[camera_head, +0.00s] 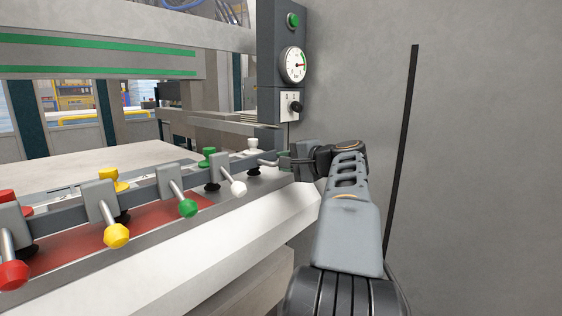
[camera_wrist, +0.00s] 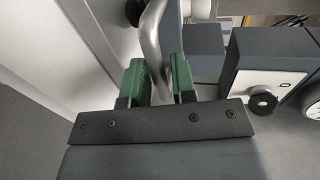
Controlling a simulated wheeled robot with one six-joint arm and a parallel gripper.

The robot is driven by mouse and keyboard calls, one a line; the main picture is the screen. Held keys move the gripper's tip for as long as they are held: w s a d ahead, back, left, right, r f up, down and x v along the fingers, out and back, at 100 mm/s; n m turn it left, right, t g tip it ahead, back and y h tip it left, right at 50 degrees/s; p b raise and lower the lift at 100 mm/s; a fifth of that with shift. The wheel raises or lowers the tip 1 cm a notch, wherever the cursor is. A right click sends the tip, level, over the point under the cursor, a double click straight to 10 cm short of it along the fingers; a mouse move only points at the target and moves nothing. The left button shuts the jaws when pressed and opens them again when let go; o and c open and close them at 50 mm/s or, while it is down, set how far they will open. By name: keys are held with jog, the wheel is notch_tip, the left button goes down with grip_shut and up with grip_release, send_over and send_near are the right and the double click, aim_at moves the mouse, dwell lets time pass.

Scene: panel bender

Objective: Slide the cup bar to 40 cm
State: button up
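The cup bar (camera_head: 147,189) is a dark grey rail running along the front of the machine bed, with grey clamp blocks on it. At its right end a bent metal handle (camera_head: 268,162) meets my gripper (camera_head: 287,160). In the wrist view the handle (camera_wrist: 154,40) passes between the two green fingertips of my gripper (camera_wrist: 159,75). The fingertips are too small to make out in the head view. I see no readable 40 cm mark.
Lever knobs in red (camera_head: 12,275), yellow (camera_head: 117,235), green (camera_head: 188,208) and white (camera_head: 238,188) stick out toward the front. A column with a pressure gauge (camera_head: 293,65) and a selector switch (camera_head: 291,105) stands behind my gripper. A plain grey wall (camera_head: 480,150) is at right.

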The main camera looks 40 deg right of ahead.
jog(key=shift+o, duration=1.2)
jog(key=shift+s+d, duration=0.1)
jog(key=shift+s, duration=0.05)
jog(key=p+v, duration=0.2)
jog(key=v, duration=1.1)
jog(key=shift+s+p, duration=0.3)
jog(key=shift+s, duration=0.05)
jog(key=shift+r, duration=0.15)
